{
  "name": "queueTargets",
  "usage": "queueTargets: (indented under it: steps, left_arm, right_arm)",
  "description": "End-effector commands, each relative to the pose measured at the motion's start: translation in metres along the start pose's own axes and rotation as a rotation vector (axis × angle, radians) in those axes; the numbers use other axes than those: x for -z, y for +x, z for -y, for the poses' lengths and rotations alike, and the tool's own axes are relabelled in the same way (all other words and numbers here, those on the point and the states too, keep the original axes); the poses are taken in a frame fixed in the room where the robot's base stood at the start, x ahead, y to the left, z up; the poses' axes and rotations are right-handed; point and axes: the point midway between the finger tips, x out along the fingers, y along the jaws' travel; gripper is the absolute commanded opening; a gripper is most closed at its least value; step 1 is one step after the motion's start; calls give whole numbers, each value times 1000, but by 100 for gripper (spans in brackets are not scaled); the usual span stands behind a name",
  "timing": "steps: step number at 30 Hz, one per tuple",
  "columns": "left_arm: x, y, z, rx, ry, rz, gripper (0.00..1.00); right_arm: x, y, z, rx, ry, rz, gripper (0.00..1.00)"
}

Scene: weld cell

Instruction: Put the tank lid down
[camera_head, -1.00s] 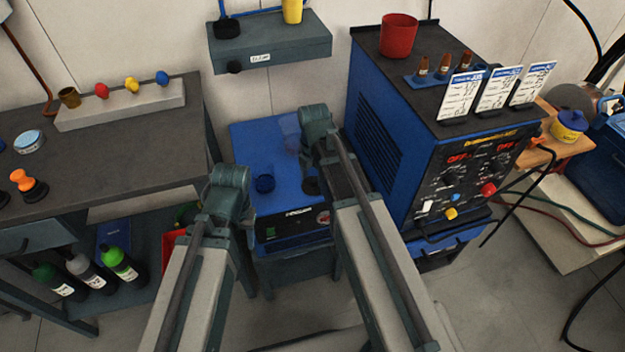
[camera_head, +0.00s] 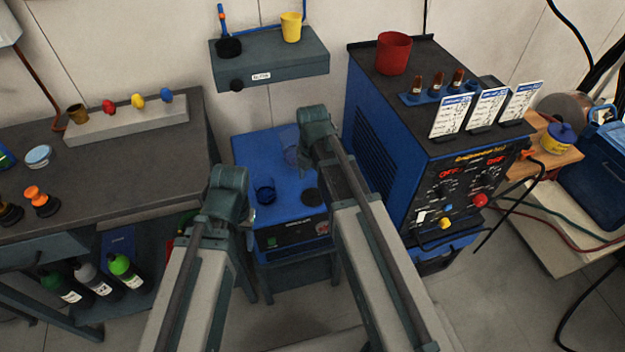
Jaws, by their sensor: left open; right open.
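A blue cooling unit (camera_head: 250,150) stands in the middle with a flat blue top. A dark round lid (camera_head: 312,197) lies flat on that top at its front right. A dark blue ring-shaped filler opening (camera_head: 265,191) is to its left, uncovered. My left gripper (camera_head: 228,184) is at the unit's left edge, left of the filler opening. My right gripper (camera_head: 315,124) is above the unit's back right, beyond the lid. Neither holds anything that I can see. My arm links hide the fingertips.
A clear bluish container (camera_head: 292,155) stands at the back of the unit, partly behind my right arm. A tall blue welding machine (camera_head: 375,140) closes off the right. A dark workbench (camera_head: 110,175) is on the left, and a wall shelf (camera_head: 270,62) hangs behind.

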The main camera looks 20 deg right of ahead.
Motion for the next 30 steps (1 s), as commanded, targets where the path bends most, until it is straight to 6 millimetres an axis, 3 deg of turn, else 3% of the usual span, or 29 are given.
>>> queueTargets:
  steps: [1,10,21,26,30]
  left_arm:
    - [-1,-17,2,0,0,0,50]
    - [-4,-60,6,0,-1,0,50]
    - [-4,-69,7,0,-1,0,50]
    - [-4,-69,7,0,-1,0,50]
    - [-4,-69,7,0,-1,0,50]
  right_arm:
    - [0,-17,0,0,0,0,100]
    - [0,-60,0,0,0,0,100]
    - [2,-70,1,1,14,0,100]
    - [26,-70,8,11,199,8,100]
    - [61,-70,20,21,518,27,100]
